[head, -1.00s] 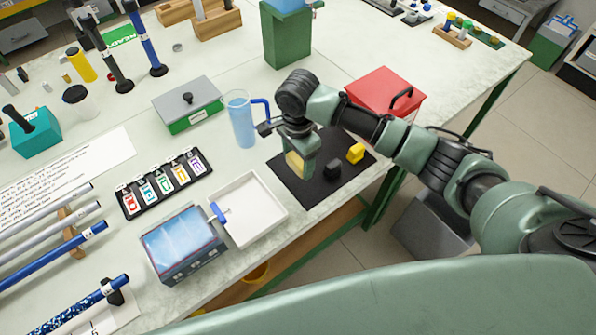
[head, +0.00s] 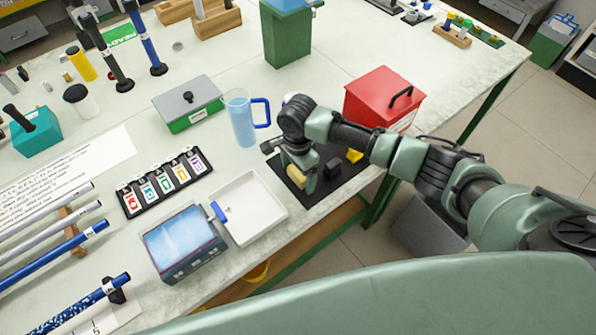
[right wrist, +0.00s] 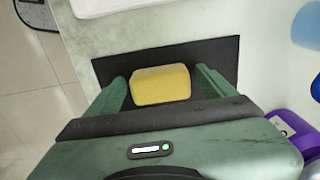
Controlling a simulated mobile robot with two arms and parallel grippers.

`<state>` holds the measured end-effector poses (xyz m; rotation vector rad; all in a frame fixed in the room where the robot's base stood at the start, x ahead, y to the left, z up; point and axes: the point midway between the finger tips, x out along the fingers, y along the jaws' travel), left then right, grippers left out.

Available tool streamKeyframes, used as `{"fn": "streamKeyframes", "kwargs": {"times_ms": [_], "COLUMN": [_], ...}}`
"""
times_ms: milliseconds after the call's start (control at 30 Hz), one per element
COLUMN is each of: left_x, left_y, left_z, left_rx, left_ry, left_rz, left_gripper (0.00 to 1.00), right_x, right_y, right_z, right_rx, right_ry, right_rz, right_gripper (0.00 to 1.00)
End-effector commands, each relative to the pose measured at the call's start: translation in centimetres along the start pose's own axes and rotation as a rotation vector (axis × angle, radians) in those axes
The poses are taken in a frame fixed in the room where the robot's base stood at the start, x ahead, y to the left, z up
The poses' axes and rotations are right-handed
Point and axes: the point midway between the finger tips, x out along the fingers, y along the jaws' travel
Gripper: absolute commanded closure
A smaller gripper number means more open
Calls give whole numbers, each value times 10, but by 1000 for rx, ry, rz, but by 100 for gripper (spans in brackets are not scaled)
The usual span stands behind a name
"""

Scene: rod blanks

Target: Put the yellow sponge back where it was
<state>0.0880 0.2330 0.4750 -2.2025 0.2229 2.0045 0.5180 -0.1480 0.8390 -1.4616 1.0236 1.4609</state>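The yellow sponge (head: 296,178) is a pale yellow block over the left part of the black mat (head: 281,177) near the table's front edge. My right gripper (head: 302,176) points down at the mat, with one finger on each side of the sponge. My left gripper is not in view.
A black block (head: 332,168) and a brighter yellow block (head: 355,155) sit on the mat to the right, partly behind my arm. A white tray (head: 262,205), a water jug (head: 241,120) and a red box (head: 382,97) stand around the mat.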

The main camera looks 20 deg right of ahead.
Motion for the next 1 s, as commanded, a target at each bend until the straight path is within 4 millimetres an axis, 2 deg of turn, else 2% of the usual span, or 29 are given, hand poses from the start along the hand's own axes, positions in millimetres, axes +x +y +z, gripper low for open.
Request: {"fn": "streamKeyframes", "kwargs": {"times_ms": [367,467,800,1000], "left_x": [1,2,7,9], "left_y": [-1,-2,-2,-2], "left_z": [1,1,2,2], "left_rx": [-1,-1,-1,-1], "left_ry": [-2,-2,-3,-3], "left_rz": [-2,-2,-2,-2], "left_gripper": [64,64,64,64], "right_x": [-5,-18,-89,-116], "right_y": [0,-1,-1,-1], "right_z": [0,0,0,0], "right_rx": [0,1,0,0], "right_ry": [0,-1,-1,0], "right_rz": [-1,-3,-4,-1], "right_gripper": [15,15,15,15]}}
